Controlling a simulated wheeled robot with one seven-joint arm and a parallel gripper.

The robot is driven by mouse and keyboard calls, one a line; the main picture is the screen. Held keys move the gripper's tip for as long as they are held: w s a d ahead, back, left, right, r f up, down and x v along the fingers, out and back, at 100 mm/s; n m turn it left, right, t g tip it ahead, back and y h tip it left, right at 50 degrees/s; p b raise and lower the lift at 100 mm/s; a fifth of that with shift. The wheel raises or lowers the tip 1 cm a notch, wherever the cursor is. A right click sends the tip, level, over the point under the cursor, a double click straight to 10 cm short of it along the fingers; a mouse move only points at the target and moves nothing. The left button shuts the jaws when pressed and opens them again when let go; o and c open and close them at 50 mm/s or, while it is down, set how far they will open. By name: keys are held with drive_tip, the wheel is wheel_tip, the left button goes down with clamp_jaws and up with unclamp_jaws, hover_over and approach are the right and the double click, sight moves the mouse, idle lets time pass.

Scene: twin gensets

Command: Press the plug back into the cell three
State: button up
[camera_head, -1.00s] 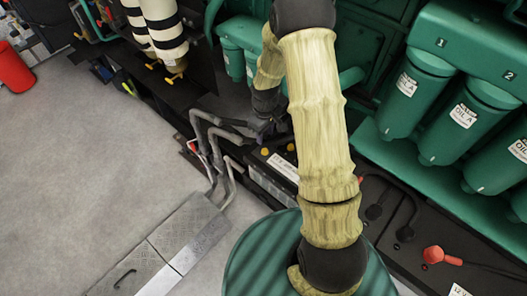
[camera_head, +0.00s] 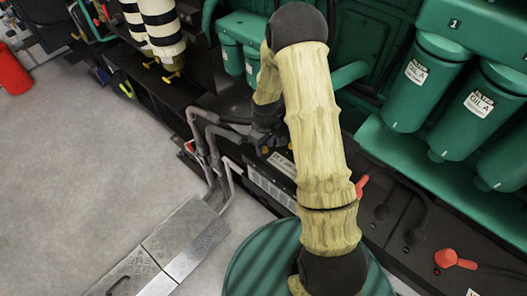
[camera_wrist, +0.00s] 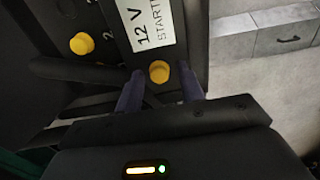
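In the wrist view, a yellow plug (camera_wrist: 159,72) sits on the black battery top beside a white "12 V START..." label (camera_wrist: 150,22). My gripper (camera_wrist: 160,88) is open, with one dark finger on each side of this plug and gaps showing between. A second yellow plug (camera_wrist: 82,43) is to the left, near a printed "2". I cannot read a number for the plug between the fingers, nor tell how deep it sits. In the head view, the battery (camera_head: 268,185) is partly hidden by my arm and gripper (camera_head: 264,143).
Grey bent pipes (camera_head: 207,150) stand left of the battery, near a metal floor cover (camera_head: 190,240). Green oil filters (camera_head: 425,85) hang at the right. Grey floor is clear at left.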

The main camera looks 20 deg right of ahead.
sight(264, 148)
drive_tip(key=c, duration=0.7)
drive_tip(key=shift+w+r+p, duration=0.1)
drive_tip(key=shift+r+p, duration=1.6)
drive_tip(key=shift+r, duration=0.35)
drive_tip(key=shift+w, duration=0.15)
